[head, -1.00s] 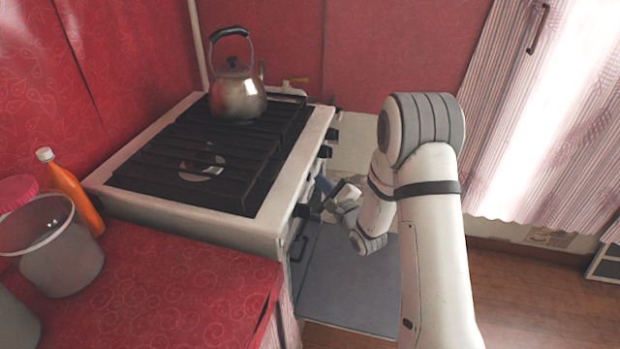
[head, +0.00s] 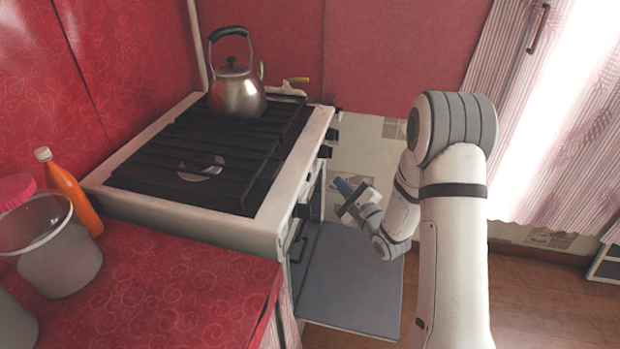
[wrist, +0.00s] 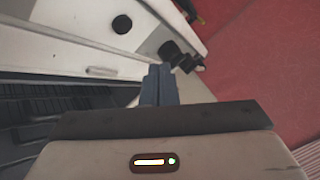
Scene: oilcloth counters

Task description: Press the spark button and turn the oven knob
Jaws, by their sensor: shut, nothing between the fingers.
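The stove (head: 235,228) has a white front with black knobs (head: 325,151) along it, seen edge-on in the head view. In the wrist view the white panel carries one round black knob (wrist: 121,24) at upper left, and more black knobs (wrist: 170,51) just past my fingertips. My gripper (head: 343,187) is shut and empty, out in front of the stove and above the open oven door (head: 350,285). In the wrist view the shut fingers (wrist: 159,72) point toward the knob cluster; I cannot tell whether they touch. I cannot pick out the spark button.
A metal kettle (head: 237,92) stands at the back of the black burner grates (head: 190,160). The red counter (head: 180,290) at left holds an orange bottle (head: 76,195) and a clear container (head: 58,255). Wooden floor (head: 540,300) lies open at right.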

